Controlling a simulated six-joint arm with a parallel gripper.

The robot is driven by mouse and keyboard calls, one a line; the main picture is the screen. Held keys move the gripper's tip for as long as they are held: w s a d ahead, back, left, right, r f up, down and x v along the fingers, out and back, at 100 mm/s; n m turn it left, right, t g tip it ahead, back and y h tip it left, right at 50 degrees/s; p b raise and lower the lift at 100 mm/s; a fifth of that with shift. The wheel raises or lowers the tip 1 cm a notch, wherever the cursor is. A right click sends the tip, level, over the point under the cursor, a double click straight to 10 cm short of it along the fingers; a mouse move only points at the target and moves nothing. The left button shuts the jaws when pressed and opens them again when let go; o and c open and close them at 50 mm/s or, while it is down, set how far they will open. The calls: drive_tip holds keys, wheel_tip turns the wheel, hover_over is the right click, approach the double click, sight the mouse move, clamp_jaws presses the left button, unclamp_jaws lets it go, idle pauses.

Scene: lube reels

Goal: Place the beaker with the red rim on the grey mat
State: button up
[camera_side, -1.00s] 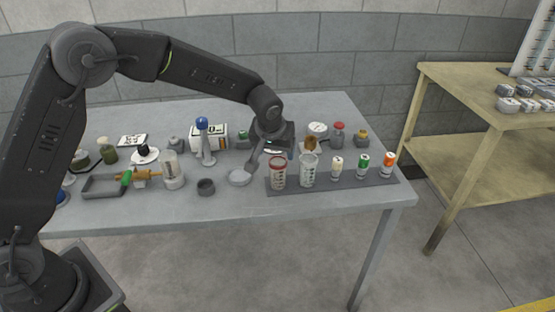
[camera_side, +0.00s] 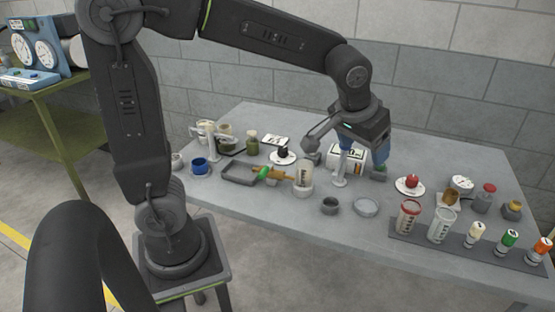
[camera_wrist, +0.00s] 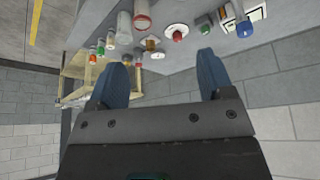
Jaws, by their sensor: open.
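The beaker with the red rim (camera_side: 409,218) stands upright on the left end of the grey mat (camera_side: 470,257). In the wrist view its red rim (camera_wrist: 142,23) shows at the top, beyond the fingers. A similar beaker with a pale rim (camera_side: 442,226) stands to its right. My gripper (camera_side: 363,157) is above the back of the table, left of and behind the red-rimmed beaker and clear of it. In the wrist view my gripper (camera_wrist: 160,78) has its two blue fingers wide apart, with nothing between them.
Several capped bottles, one with a green cap (camera_side: 510,239), fill the mat's right part. A saucer with a red item (camera_side: 411,183) stands behind the beakers. The front table strip is clear.

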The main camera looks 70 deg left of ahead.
drive_tip(key=s+a+m+t+h, duration=0.1)
drive_tip(key=s+m, duration=0.1)
drive_tip(key=s, duration=1.5)
drive_tip(key=shift+s+a+m, duration=0.15)
drive_tip(key=shift+s+m, duration=0.15)
drive_tip(key=shift+s, duration=0.05)
